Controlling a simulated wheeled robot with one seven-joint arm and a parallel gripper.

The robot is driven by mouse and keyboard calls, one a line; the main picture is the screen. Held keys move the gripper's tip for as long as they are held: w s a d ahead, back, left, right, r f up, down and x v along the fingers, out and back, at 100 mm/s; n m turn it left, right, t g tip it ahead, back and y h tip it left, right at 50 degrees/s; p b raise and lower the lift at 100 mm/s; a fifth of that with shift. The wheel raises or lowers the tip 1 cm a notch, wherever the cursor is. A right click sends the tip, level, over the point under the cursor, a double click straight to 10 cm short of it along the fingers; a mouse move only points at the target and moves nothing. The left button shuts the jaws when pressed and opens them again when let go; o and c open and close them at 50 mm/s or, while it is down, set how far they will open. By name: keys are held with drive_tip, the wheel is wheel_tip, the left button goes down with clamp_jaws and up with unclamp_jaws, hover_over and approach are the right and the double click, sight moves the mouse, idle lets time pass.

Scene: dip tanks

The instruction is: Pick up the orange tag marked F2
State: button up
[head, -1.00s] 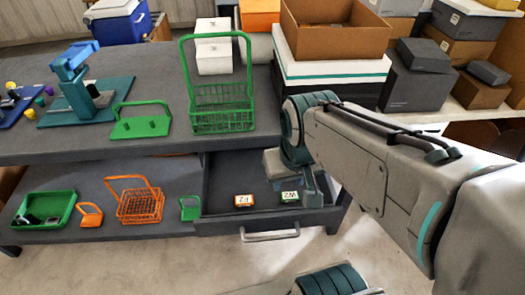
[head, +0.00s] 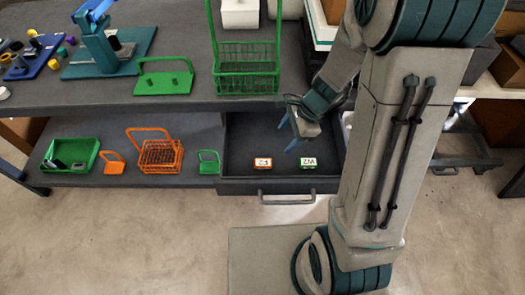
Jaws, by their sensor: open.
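The orange tag (head: 263,162) has a white face with a dark marking; it lies flat in the open drawer (head: 240,142). The marking is small, and it reads like F2. A green tag (head: 308,163) with a white face lies to its right in the same drawer. My gripper (head: 287,134) is open and empty, with its blue fingers over the back of the drawer. It is apart from both tags, above and behind them in the picture. Neither tag is covered by my arm.
The drawer's silver handle (head: 287,197) juts out in front. A green wire basket (head: 247,70) stands on the upper bench close to my gripper. On the lower shelf are a small green holder (head: 209,162), an orange basket (head: 158,155) and a green tray (head: 70,153).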

wheel_tip(320, 180, down, 2)
drive_tip(key=m, duration=0.2)
drive_tip(key=b, duration=0.2)
approach(264, 162)
drive_tip(key=shift+s+f, duration=0.2)
drive_tip(key=shift+f, duration=0.85)
drive_tip(key=shift+a+b+x, duration=0.15)
drive_tip(key=shift+b+x, duration=0.05)
drive_tip(key=shift+x, duration=1.35)
drive_tip(key=shift+a+b+x, duration=0.15)
drive_tip(key=shift+x, duration=1.4)
drive_tip(key=shift+w+r, duration=0.15)
drive_tip(key=c, duration=1.1)
